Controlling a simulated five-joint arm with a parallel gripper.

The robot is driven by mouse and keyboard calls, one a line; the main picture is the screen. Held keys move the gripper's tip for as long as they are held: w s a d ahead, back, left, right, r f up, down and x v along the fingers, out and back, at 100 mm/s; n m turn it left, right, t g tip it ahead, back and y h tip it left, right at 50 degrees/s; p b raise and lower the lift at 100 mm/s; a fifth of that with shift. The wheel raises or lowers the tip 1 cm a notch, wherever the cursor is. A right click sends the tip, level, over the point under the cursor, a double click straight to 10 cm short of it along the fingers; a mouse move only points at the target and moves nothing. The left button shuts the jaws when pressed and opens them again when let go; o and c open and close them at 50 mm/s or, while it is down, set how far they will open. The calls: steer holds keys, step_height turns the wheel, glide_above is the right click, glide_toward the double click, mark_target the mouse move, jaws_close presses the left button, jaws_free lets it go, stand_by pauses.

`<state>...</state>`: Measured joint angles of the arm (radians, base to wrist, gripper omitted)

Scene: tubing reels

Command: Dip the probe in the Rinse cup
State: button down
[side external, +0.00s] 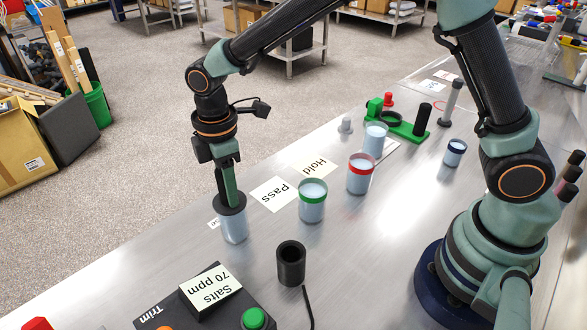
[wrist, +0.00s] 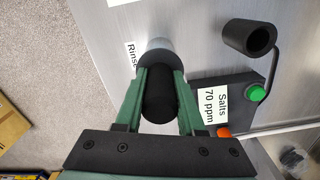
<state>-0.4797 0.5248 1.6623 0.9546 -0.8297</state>
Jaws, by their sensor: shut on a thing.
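A green-rimmed cup (side external: 312,203) and a red-rimmed cup (side external: 360,176) stand to the right, near the Pass (side external: 273,194) and Hold (side external: 314,163) cards. An empty-looking black tube holder (side external: 291,266) and the Salts 70 ppm meter (side external: 212,290) are in front. The bench's left edge is close.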

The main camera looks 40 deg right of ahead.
steer(key=shift+r, duration=5.05)
